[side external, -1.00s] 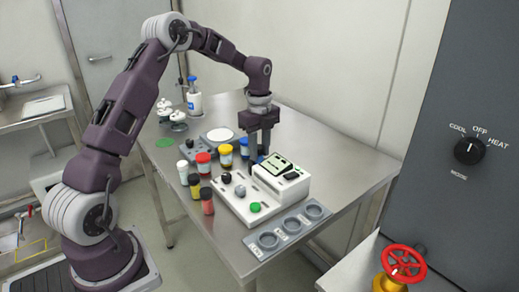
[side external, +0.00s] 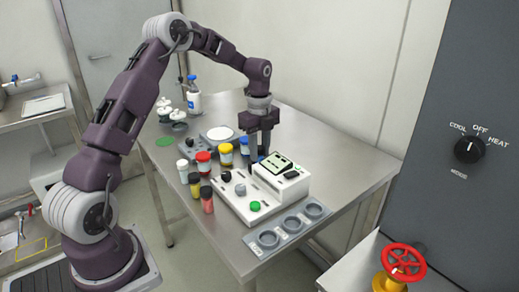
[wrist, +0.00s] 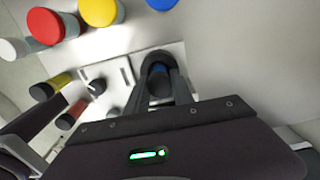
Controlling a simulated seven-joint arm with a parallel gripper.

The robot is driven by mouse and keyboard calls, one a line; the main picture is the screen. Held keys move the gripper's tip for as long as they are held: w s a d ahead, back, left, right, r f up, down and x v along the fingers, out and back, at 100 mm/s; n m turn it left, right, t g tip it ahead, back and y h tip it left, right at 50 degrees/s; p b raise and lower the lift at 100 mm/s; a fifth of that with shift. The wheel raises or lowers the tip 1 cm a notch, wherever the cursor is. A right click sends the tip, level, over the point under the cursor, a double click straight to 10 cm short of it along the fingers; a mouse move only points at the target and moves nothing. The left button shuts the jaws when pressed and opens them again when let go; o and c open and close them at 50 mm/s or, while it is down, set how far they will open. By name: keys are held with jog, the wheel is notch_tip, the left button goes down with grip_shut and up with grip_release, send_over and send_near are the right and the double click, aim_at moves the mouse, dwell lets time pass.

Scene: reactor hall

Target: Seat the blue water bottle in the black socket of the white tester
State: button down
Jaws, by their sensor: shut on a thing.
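The white tester (side external: 235,206) stands on the steel table, and part of its white top shows in the wrist view (wrist: 112,76). My gripper (side external: 258,155) points down at the tester's back end. In the wrist view my gripper (wrist: 160,80) is shut on the blue water bottle (wrist: 159,70), of which only a small blue part shows between the fingers. A dark rounded edge lies around the blue part; I cannot tell whether this is the black socket or the fingertips. How deep the bottle sits is hidden.
Red (side external: 203,163) and yellow-capped (side external: 226,155) jars stand left of my gripper. Another blue-capped jar (wrist: 162,3) is close by. A grey three-ring rack (side external: 291,224) lies in front of the tester. The table's right side is clear.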

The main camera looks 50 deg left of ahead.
jog(key=shift+f, duration=0.45)
dwell(0.3)
jog(key=c, duration=0.5)
grip_release()
jog(key=shift+r, duration=3.5)
